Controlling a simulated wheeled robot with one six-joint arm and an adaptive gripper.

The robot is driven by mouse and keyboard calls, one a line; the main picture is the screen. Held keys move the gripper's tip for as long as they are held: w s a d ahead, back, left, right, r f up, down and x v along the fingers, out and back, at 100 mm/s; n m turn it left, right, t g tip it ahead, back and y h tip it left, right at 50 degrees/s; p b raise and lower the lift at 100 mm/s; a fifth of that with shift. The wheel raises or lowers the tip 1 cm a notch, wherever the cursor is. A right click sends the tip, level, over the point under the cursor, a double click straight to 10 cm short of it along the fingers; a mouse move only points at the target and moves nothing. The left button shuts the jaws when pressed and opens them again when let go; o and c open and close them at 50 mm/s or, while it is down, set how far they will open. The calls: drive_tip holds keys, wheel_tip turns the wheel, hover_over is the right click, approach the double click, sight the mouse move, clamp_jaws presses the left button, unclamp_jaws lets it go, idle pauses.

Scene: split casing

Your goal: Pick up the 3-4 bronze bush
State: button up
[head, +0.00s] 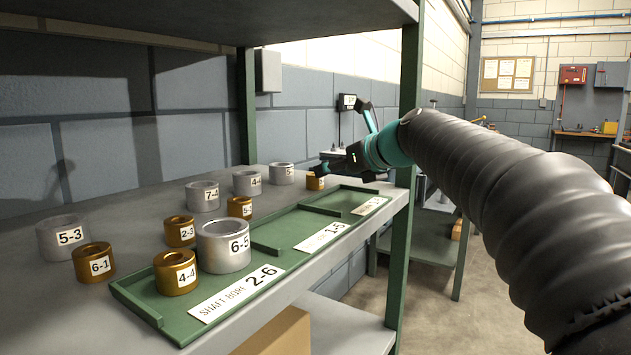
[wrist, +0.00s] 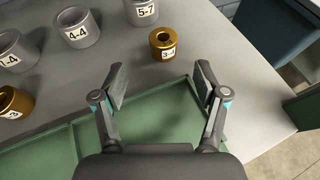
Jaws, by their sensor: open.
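The bronze bush marked 3-4 (wrist: 163,38) stands upright on the grey shelf in the wrist view, just beyond the green tray's far edge. It also shows in the head view (head: 315,183), small and next to my gripper (head: 333,168). In the wrist view my gripper (wrist: 161,76) is open and empty, its two fingers spread. The bush lies ahead of the fingertips, roughly centred between them, and is not touched by them. My arm crosses the right of the head view.
Grey bushes marked 5-7 (wrist: 142,12) and 4-4 (wrist: 78,28) stand left of the bush. The green tray (wrist: 160,118) lies below my gripper. A bronze 4-4 bush (head: 176,272) and grey 6-5 bush (head: 222,246) stand nearer. A green post (head: 402,200) rises at the shelf's front edge.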

drive_tip(key=x, duration=0.3)
drive_tip(key=shift+w+a, duration=0.15)
drive_tip(key=shift+d+f+x, duration=0.15)
drive_tip(key=shift+x, duration=1.25)
drive_tip(key=shift+d+f+x, duration=0.1)
drive_tip(key=shift+f+x, duration=0.05)
drive_tip(key=shift+x, duration=1.2)
drive_tip(key=shift+r, duration=0.1)
clamp_jaws()
wheel_tip(320, 180, up, 18)
drive_tip(key=p, duration=0.1)
